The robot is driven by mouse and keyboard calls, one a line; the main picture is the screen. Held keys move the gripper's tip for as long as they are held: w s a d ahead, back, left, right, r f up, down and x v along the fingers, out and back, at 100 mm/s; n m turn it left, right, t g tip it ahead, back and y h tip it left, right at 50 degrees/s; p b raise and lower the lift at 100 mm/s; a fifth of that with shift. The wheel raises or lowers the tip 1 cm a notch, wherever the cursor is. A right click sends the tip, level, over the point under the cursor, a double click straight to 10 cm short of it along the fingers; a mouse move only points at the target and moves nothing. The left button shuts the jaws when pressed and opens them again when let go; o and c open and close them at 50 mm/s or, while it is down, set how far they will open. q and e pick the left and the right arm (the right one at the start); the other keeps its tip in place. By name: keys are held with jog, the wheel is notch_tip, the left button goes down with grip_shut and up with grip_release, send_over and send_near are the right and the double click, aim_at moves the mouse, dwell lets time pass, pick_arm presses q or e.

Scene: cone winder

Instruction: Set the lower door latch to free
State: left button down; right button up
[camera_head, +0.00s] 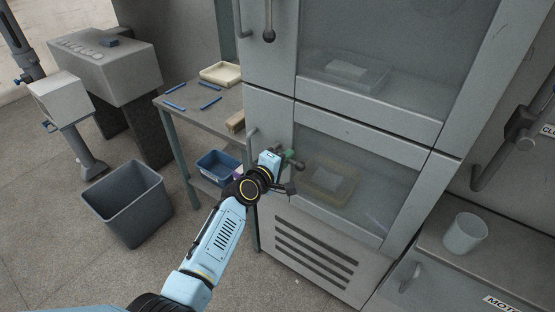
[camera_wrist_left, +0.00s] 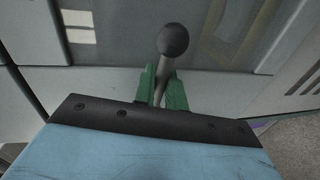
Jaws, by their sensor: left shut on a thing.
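The lower door (camera_head: 350,180) of the grey cabinet is shut, with a glass window. Its latch (camera_wrist_left: 173,42) is a lever with a dark ball knob, seen close up in the left wrist view. In that view my left gripper (camera_wrist_left: 162,86) has its green fingers on both sides of the lever's stem, shut on it. In the head view my left gripper (camera_head: 291,160) is at the left edge of the lower door, and the latch is mostly hidden behind it. My right gripper is not in view.
The upper door's latch (camera_head: 269,35) hangs with its knob down. A side table (camera_head: 207,117) with blue pens and a cream tray (camera_head: 221,74) stands left of the cabinet. A grey bin (camera_head: 128,203) is on the floor. A cup (camera_head: 464,233) stands at right.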

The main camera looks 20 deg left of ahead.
pick_arm(q)
jog(key=shift+r, duration=0.1)
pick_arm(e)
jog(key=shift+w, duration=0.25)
pick_arm(q)
jog(key=c, duration=1.6)
grip_release()
jog(key=shift+o, duration=0.2)
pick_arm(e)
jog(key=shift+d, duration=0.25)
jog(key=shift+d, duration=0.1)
pick_arm(q)
jog(key=p+v, duration=0.2)
jog(key=v, duration=1.1)
jog(key=shift+s+p, duration=0.15)
jog(key=shift+p, duration=0.25)
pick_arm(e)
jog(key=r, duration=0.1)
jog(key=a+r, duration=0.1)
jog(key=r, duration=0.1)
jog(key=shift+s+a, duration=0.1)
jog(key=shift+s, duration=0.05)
